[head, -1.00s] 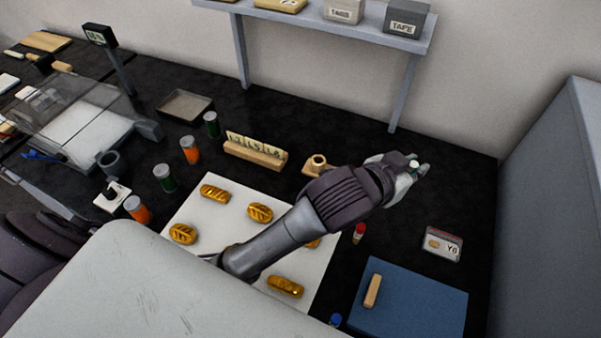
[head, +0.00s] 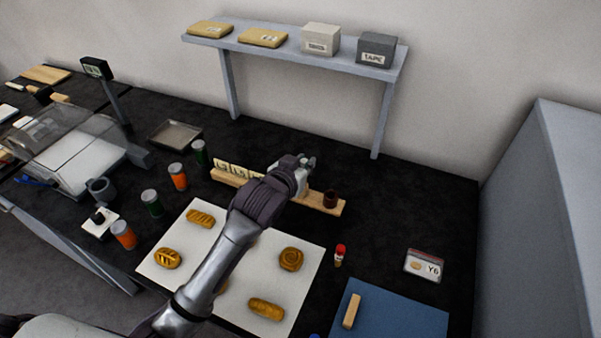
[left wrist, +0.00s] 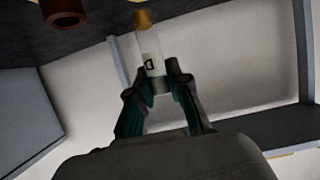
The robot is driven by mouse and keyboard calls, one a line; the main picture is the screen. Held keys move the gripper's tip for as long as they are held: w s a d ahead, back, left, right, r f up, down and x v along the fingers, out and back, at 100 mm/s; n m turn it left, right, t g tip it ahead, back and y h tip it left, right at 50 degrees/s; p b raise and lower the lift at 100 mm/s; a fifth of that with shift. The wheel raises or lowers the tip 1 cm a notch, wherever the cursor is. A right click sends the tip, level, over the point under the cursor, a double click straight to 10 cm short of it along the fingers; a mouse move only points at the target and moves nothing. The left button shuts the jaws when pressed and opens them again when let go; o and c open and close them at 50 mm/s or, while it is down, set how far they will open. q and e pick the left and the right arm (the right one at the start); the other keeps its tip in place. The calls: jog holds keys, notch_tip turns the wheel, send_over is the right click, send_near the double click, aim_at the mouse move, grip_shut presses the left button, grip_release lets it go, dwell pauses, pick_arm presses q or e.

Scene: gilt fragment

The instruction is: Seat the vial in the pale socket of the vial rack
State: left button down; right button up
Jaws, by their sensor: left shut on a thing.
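The vial (left wrist: 149,52) is clear, with a dark letter mark and an amber-brown end, in the left wrist view. My left gripper (left wrist: 163,82) is shut on its other end. In the head view my left gripper (head: 308,163) is over the back of the counter, behind the wooden vial rack (head: 312,202) in the picture; the vial is hard to make out there. The pale socket is not clearly visible, probably hidden by my gripper. My right gripper is not in view.
A red-capped vial (head: 340,255) stands in front. Bread pieces lie on a white board (head: 185,238). A shelf (head: 300,52) is behind.

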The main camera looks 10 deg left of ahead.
pick_arm(q)
jog(key=shift+w+a+f, duration=0.15)
jog(key=shift+a+f, duration=0.05)
jog(key=shift+a, duration=0.1)
jog(key=shift+a+f, duration=0.1)
jog(key=shift+f, duration=0.2)
notch_tip(320, 180, down, 3)
jog(key=shift+f, duration=0.3)
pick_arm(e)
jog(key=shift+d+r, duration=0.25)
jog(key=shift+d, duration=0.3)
pick_arm(q)
jog(key=shift+f, duration=0.3)
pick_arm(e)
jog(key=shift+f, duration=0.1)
pick_arm(q)
jog(key=c, duration=1.1)
grip_release()
